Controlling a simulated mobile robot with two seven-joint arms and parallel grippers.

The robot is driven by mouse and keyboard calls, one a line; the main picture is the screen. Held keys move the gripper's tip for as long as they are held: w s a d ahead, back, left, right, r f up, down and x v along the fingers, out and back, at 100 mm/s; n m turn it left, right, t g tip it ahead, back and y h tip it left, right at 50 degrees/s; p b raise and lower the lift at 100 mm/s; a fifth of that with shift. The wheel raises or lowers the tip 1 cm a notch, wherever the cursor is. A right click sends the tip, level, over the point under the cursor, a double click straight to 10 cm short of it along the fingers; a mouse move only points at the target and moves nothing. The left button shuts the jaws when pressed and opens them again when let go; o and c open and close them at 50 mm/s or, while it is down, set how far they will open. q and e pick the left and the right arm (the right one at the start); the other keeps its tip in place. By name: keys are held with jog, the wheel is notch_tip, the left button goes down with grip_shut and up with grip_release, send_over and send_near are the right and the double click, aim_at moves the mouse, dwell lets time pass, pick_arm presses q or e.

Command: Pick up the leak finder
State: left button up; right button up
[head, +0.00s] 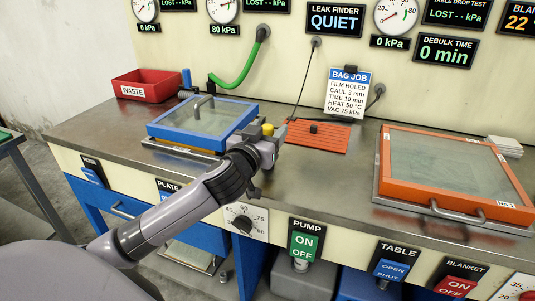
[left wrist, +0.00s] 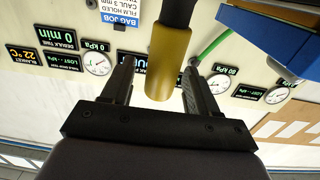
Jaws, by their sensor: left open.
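The leak finder appears to be a yellow cylinder (head: 268,129) with a dark end, mostly hidden by my left gripper in the head view. In the left wrist view the yellow cylinder (left wrist: 166,62) hangs between and beyond the two fingers, with a gap on both sides. My left gripper (head: 272,145) is open over the bench, at the right edge of the blue-framed press; it also shows in the left wrist view (left wrist: 160,85). A panel labelled LEAK FINDER (head: 335,18) reads QUIET. My right gripper is not in view.
The blue-framed glass lid (head: 160,131) lies left of the gripper, with a green hose (head: 240,75) behind. A red WASTE bin (head: 150,87) stands back left. An orange ribbed mat (head: 330,140) and an orange-framed lid (head: 385,180) lie right. Bare bench lies between them.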

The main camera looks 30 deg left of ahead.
pick_arm(q)
jog(key=shift+c, duration=0.2)
jog(key=c, duration=1)
grip_shut()
jog(key=shift+r, duration=0.1)
